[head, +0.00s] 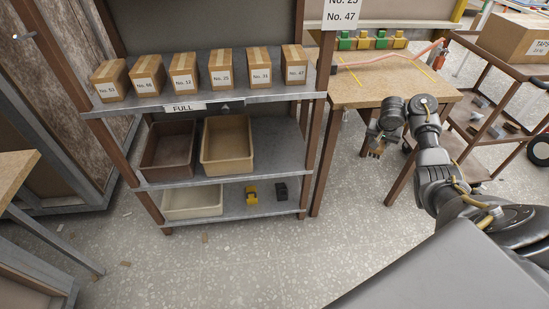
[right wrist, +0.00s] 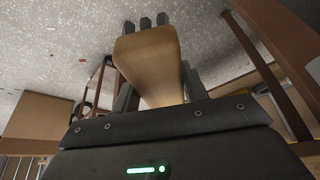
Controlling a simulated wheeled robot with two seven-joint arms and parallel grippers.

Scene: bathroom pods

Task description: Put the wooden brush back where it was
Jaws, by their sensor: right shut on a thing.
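My right gripper (head: 377,147) hangs in front of the wooden workbench (head: 395,82), to the right of the shelf rack. In the right wrist view it is shut on a tan wooden piece, which looks like the wooden brush (right wrist: 152,65). The brush runs away from the palm between the dark fingers. Several dark prongs show beyond its far end; I cannot tell whether they are bristles or finger parts. In the head view the brush is small and mostly hidden by the gripper. My left gripper is not in view.
The shelf rack holds several numbered cardboard boxes (head: 183,72) on top. A brown bin (head: 168,147) and a tan bin (head: 227,144) stand below, with a cream tray (head: 192,202) lower down. A cart (head: 487,121) stands right of the bench. The floor (head: 245,265) in front is mostly clear.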

